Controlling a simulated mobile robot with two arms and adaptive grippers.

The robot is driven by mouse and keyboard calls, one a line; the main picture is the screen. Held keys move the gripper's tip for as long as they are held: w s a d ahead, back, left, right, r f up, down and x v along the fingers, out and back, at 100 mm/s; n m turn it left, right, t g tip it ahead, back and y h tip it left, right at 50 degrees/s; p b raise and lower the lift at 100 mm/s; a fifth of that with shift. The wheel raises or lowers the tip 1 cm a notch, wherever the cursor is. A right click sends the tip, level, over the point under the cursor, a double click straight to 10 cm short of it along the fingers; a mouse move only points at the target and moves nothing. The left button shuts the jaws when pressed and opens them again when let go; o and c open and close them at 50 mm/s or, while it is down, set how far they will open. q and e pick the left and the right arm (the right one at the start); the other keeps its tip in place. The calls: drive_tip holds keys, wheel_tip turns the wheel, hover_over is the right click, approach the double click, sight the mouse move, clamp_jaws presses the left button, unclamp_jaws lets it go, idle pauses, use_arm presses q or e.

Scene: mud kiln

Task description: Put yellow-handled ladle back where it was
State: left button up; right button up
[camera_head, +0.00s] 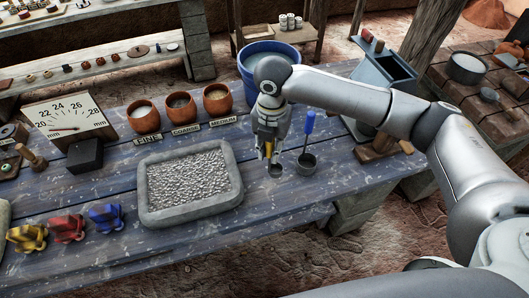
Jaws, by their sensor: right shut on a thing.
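My right gripper (269,146) reaches in from the right and points down over the right part of the blue table. It is shut on the yellow-handled ladle (276,171). The ladle hangs upright with its small dark cup below the fingers, and most of its yellow handle is hidden by the gripper. I cannot tell whether the cup touches the table. A blue-handled ladle (309,124) stands upright just to its right, its larger cup close beside the held one. My left gripper is not in view.
A stone tray of grey gravel (147,213) lies left of the gripper. Three clay pots (181,109) with labels and a blue bucket (243,70) stand behind. Yellow, red and blue pieces (106,218) sit at the front left. The table's front right is clear.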

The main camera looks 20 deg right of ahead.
wheel_tip(320, 180, down, 6)
drive_tip(key=w+p, duration=0.1)
drive_tip(key=w, duration=0.1)
drive_tip(key=shift+a+p, duration=0.35)
drive_tip(key=shift+a, duration=0.1)
drive_tip(key=shift+w, duration=0.1)
drive_tip(key=o, duration=0.9)
drive_tip(key=shift+f, duration=0.1)
wheel_tip(320, 180, up, 12)
drive_tip(key=b, duration=0.2)
drive_tip(key=shift+r+b, duration=0.2)
drive_tip(key=shift+b, duration=0.15)
